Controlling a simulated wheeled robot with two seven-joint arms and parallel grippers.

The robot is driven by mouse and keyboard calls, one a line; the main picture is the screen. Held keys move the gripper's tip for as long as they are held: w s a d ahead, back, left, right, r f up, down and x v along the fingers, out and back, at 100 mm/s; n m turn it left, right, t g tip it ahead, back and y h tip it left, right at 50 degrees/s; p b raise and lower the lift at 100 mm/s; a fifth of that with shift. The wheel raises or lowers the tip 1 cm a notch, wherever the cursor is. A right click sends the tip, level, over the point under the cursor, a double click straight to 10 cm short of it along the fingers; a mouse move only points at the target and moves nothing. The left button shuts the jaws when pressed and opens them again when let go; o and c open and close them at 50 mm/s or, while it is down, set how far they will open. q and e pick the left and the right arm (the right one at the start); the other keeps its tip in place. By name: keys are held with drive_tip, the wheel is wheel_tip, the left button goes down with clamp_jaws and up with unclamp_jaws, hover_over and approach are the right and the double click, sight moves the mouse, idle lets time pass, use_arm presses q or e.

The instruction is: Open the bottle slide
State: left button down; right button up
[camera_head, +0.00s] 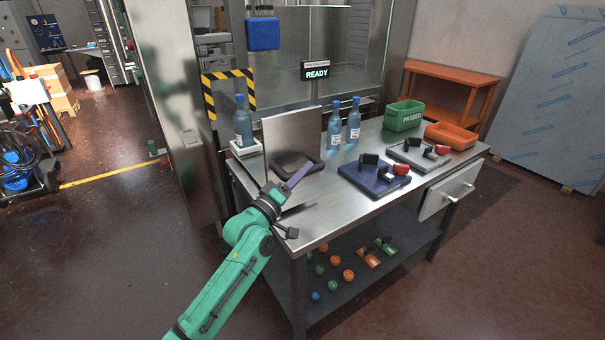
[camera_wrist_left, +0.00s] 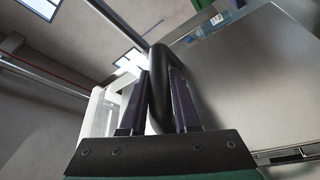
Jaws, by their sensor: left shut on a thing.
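The bottle slide appears to be the upright steel panel (camera_head: 290,132) with a black loop handle (camera_head: 279,160) at the left end of the steel bench. My left gripper (camera_head: 300,174) is shut on this handle; the wrist view shows the black bar (camera_wrist_left: 158,88) between its two fingers (camera_wrist_left: 160,76). The panel fills the right of that view (camera_wrist_left: 255,85). A blue bottle (camera_head: 243,124) stands upright on a white base left of the panel. Two more bottles (camera_head: 334,126) (camera_head: 353,121) stand upright to its right. My right gripper is not in view.
The bench (camera_head: 325,207) carries a blue tray (camera_head: 372,183) and a grey tray with dark and red parts, a green bin (camera_head: 403,116) and an orange bin (camera_head: 451,136). A drawer (camera_head: 447,194) sticks out at the right. A display above reads READY (camera_head: 316,72).

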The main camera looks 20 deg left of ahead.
use_arm(q)
drive_tip(key=c, duration=0.7)
unclamp_jaws()
drive_tip(key=shift+o, duration=0.2)
drive_tip(key=shift+s+a+f, duration=0.1)
drive_tip(key=shift+s+f, duration=0.1)
drive_tip(key=shift+s, duration=0.1)
drive_tip(key=b+v, duration=0.3)
drive_tip(key=v, duration=1.1)
drive_tip(key=shift+r, duration=0.2)
